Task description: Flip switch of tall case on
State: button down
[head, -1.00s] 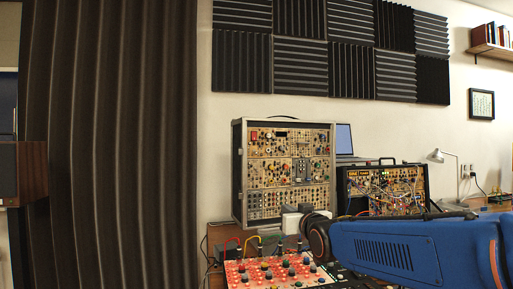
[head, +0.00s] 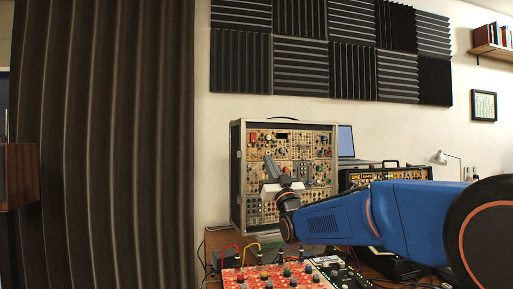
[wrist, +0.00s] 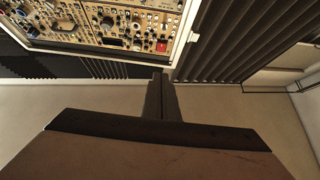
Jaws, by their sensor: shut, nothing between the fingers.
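The tall case (head: 237,175) stands upright on the desk in the head view, its tan front full of knobs, jacks and small controls. In the wrist view its panel (wrist: 105,22) fills the top, upside down, with a red part (wrist: 162,46) near a corner. A red part (head: 253,136) also shows at the panel's upper left in the head view. I cannot tell which control is the switch. My gripper (head: 268,158) is in front of the panel's middle and hides part of it. In the wrist view my gripper (wrist: 161,80) is shut and empty, with no clear contact with the panel.
A lower black case (head: 370,176) stands right of the tall case, partly behind my blue arm. A red-panelled mixer (head: 265,277) with cables lies on the desk in front. A dark curtain (head: 105,140) hangs at left, and foam panels (head: 300,65) cover the wall above.

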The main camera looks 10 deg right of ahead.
aim_at(254, 141)
jog(key=shift+w+f+x, duration=0.3)
jog(key=shift+f+x, duration=0.1)
jog(key=shift+x, duration=1.75)
jog(key=shift+w+f+x, duration=0.3)
jog(key=shift+f+x, duration=0.1)
jog(key=shift+x, duration=1.75)
jog(key=shift+w+f+x, duration=0.3)
jog(key=shift+f+x, duration=0.05)
jog(key=shift+x, duration=1.75)
jog(key=shift+a, duration=0.15)
jog(key=shift+w+f, duration=0.15)
jog(key=shift+w, duration=0.25)
